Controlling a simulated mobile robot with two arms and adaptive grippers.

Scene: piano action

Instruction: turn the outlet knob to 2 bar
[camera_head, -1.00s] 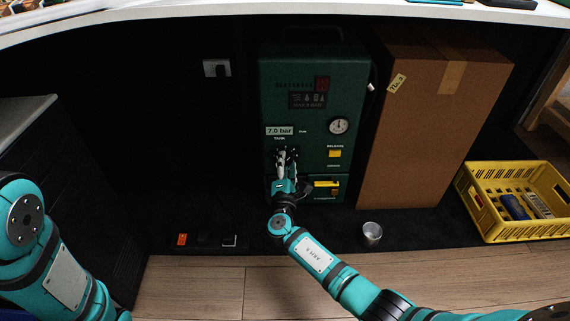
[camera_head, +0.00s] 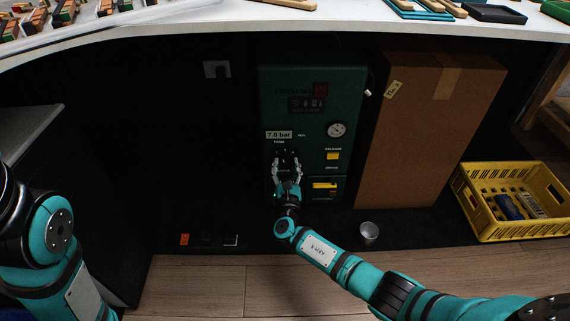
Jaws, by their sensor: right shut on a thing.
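The dark green compressor (camera_head: 345,92) stands under the bench, with a "7.0 bar" tank display (camera_head: 279,135) and a round white gauge (camera_head: 337,130) on its front. The gauge needle is too small to read. My right gripper (camera_head: 286,160) is at the panel just below the display. Its two fingers sit left and right of a dark knob (camera_head: 287,157), shut on it. The fingers and shadow hide much of the knob, and its markings cannot be read. My left arm is at the left edge; its gripper is out of view.
A yellow release button (camera_head: 333,156) is right of the knob. A tall cardboard box (camera_head: 425,140) stands close beside the compressor. A metal cup (camera_head: 369,232) and a yellow crate (camera_head: 482,217) are on the floor to the right. The white bench top (camera_head: 400,22) overhangs everything.

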